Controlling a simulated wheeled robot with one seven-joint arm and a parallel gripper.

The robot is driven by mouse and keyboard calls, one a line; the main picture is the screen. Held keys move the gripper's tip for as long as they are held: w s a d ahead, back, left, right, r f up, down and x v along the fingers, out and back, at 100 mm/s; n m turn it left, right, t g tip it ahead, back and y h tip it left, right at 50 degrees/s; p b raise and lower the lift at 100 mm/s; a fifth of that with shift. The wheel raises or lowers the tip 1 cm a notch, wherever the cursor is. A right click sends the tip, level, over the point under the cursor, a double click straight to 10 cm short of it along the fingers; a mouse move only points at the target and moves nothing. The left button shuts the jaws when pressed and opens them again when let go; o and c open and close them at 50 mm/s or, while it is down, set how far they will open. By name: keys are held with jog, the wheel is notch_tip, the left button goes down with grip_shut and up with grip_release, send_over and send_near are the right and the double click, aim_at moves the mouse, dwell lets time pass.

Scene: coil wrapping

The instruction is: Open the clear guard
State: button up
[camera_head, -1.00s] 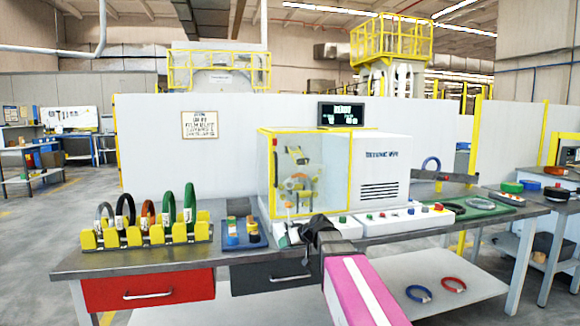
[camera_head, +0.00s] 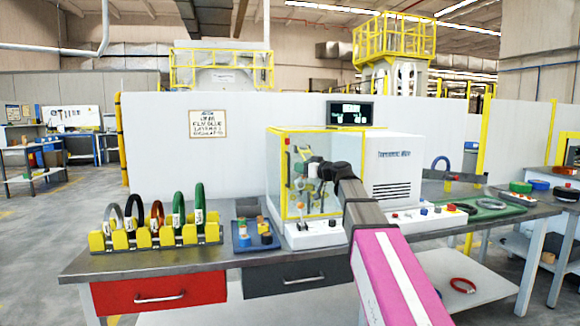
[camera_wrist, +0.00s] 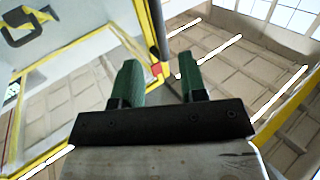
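The clear guard (camera_head: 284,190) is a see-through box front with yellow edges on the white machine, behind the middle of the bench. It appears closed. A small red piece, perhaps a handle end, sits at its upper left edge. My gripper (camera_head: 309,168) is raised in front of the guard panel, with its fingers small and hard to make out there. In the wrist view my gripper (camera_wrist: 158,64) shows two green fingers well apart. A yellow guard edge (camera_wrist: 149,28) and a dark bar with a red end (camera_wrist: 157,70) show beyond and between the fingertips. Contact cannot be told.
A yellow rack (camera_head: 160,234) with several upright coils stands at the bench's left. A blue tray (camera_head: 251,240) with small items lies beside it. The white machine body (camera_head: 397,160) stands right of the guard, with a button panel (camera_head: 420,215) before it.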

send_over(289, 184)
jog(key=shift+w, duration=0.35)
grip_shut()
